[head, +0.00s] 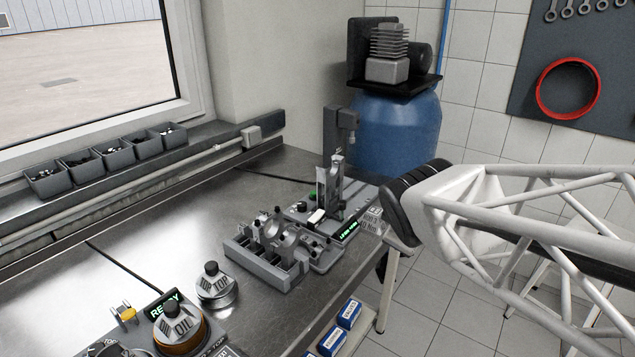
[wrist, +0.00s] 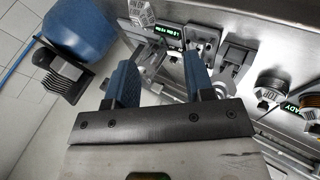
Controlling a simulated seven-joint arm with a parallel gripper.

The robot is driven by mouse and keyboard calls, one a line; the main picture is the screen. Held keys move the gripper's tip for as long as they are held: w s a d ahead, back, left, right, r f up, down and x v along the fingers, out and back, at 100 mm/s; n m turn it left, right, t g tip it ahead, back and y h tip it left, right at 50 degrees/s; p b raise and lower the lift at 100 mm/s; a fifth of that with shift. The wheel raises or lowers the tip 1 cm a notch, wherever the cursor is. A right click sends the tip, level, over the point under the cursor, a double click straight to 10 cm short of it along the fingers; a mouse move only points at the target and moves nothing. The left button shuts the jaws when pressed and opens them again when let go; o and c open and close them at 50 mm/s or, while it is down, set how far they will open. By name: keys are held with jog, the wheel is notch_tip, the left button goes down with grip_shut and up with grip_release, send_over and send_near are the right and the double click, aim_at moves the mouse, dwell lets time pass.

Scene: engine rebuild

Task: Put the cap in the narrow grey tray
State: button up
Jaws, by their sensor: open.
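My gripper (wrist: 160,62) shows in the wrist view with its two blue fingers wide apart and nothing held between them. It points toward the grey fixtures on the bench; I do not see it in the head view. In the head view, a grey arched piece (head: 287,238), which may be the cap, is in the middle of a grey slotted block (head: 262,262) on the bench. I cannot tell for sure which part is the cap. The narrow grey tray cannot be told apart clearly from the slotted block's compartments. The fingers partly hide the fixtures in the wrist view.
An upright stand (head: 341,125) rises behind the slotted block. Small grey bins (head: 75,168) line the sill. A white tubular frame (head: 540,200) is at the right. Bare bench lies left of the block.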

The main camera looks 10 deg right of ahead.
jog(key=s+a+f+m+g+y, duration=0.1)
jog(key=s+a+m+g, duration=0.3)
jog(key=s+m, duration=0.5)
jog(key=s+a+y, duration=0.1)
jog(key=s, duration=0.3)
jog(key=shift+g+y, duration=0.3)
jog(key=shift+g, duration=0.1)
jog(key=shift+a+f, duration=0.1)
